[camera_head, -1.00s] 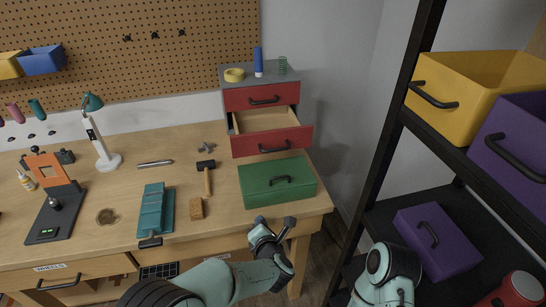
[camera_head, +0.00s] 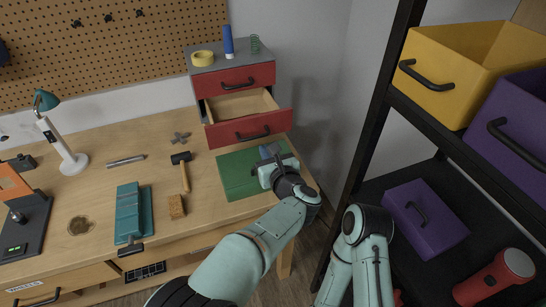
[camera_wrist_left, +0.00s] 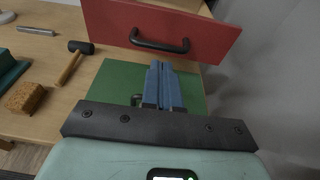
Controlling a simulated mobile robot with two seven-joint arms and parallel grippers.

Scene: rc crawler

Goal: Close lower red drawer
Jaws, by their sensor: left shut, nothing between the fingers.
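The lower red drawer (camera_head: 249,129) is pulled out of the grey cabinet on the workbench. Its wooden inside shows from above, and its black handle faces me. In the left wrist view the red drawer front (camera_wrist_left: 155,28) is just ahead of my gripper.
The upper red drawer (camera_head: 236,80) is shut. Yellow tape (camera_head: 202,58), a blue tube (camera_head: 229,42) and a green spring stand on top. A hammer (camera_head: 184,170) lies left of the green box. A black shelf rack (camera_head: 377,110) stands to the right.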

